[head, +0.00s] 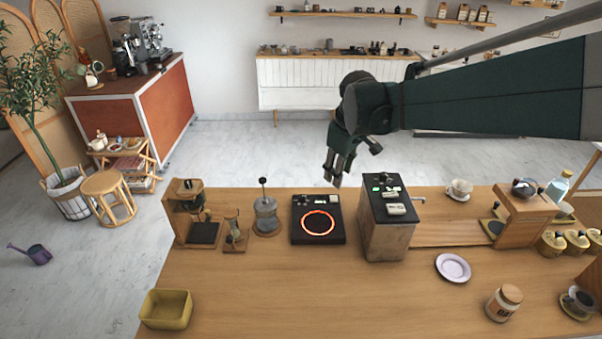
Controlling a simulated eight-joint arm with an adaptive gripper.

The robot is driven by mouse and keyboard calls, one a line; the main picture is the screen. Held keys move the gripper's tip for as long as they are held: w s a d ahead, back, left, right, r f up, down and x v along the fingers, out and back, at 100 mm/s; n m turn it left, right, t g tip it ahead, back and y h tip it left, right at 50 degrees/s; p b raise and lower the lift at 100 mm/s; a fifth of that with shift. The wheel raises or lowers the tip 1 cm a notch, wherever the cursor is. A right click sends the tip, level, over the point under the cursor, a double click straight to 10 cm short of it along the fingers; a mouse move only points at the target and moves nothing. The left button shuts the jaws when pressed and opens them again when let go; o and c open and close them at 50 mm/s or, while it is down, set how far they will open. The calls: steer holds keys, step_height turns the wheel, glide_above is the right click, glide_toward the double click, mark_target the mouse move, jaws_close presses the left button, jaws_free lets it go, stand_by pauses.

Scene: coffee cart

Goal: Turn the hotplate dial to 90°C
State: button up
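The hotplate (331,233) is a flat black square unit on the wooden counter, with a ring (318,223) glowing orange-red on its top. Its dial and any temperature reading are too small to make out. My gripper (346,166) hangs in the air above and behind the hotplate, slightly to its right, pointing down. Its fingers look spread apart and nothing shows between them. It appears apart from the hotplate and from the box-shaped machine beside it.
A tall box-shaped machine (386,236) with a black top stands close right of the hotplate. A glass press (266,216) stands close left. A white cup (459,188) and a lilac plate (453,267) are farther right. The counter's front middle (300,295) is clear.

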steer(key=w+a+f+n+g+p, duration=0.1)
steer(key=w+a+f+n, duration=0.1)
steer(key=w+a+f, duration=0.3)
steer(key=w+a+f+n+g+p, duration=0.1)
steer(key=w+f, duration=0.1)
steer(key=w, duration=0.4)
steer(key=n+g+p, duration=0.1)
steer(key=n, duration=0.2)
glide_toward(301, 196)
steer(key=shift+d+f, duration=0.1)
steer(key=shift+w+a+f+n, duration=0.15)
steer(key=shift+a+f+n, duration=0.05)
steer(key=shift+f+n, duration=0.15)
steer(key=shift+f, duration=0.15)
steer(key=shift+f, duration=3.75)
steer(key=shift+c, duration=0.5)
steer(key=c, duration=0.8)
